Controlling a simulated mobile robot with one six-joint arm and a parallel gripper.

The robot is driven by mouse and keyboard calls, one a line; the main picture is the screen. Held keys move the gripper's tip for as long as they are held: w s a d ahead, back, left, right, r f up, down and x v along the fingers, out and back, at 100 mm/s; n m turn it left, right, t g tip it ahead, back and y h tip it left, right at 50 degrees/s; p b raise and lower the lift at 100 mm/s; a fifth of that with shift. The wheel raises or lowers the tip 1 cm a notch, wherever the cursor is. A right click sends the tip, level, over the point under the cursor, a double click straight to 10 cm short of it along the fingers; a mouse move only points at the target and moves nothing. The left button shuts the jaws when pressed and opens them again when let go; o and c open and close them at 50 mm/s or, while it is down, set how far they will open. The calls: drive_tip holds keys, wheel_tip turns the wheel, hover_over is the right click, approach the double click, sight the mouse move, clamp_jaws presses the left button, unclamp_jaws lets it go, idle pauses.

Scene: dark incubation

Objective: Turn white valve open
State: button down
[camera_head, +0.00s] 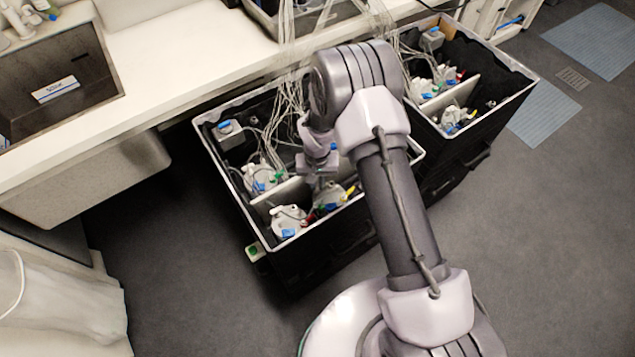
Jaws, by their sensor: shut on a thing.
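My gripper (320,172) reaches down into the left black bin (234,186), near the middle and just above the white fittings. It is shut on a small part among them, which I take to be the white valve. The valve is mostly hidden by my gripper, and I cannot make out its handle position. A white fitting (329,194) sits directly below my gripper. Another white fitting with a blue part (288,221) is at the front left of the bin, and one with green and blue parts (262,177) is further back.
Loose pale tubes (291,60) hang down into the left bin close to my gripper. A second black bin (487,117) with similar fittings stands to the right. A white bench (190,62) runs behind. Grey floor at the front left is clear.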

drive_tip(key=n, duration=0.6)
drive_tip(key=shift+a, duration=0.1)
drive_tip(key=shift+n, duration=0.4)
idle(0.3)
drive_tip(key=c, duration=1.7)
unclamp_jaws()
drive_tip(key=shift+c, duration=0.2)
wheel_tip(320, 180, up, 17)
drive_tip(key=p, duration=0.5)
drive_tip(key=shift+r, duration=0.2)
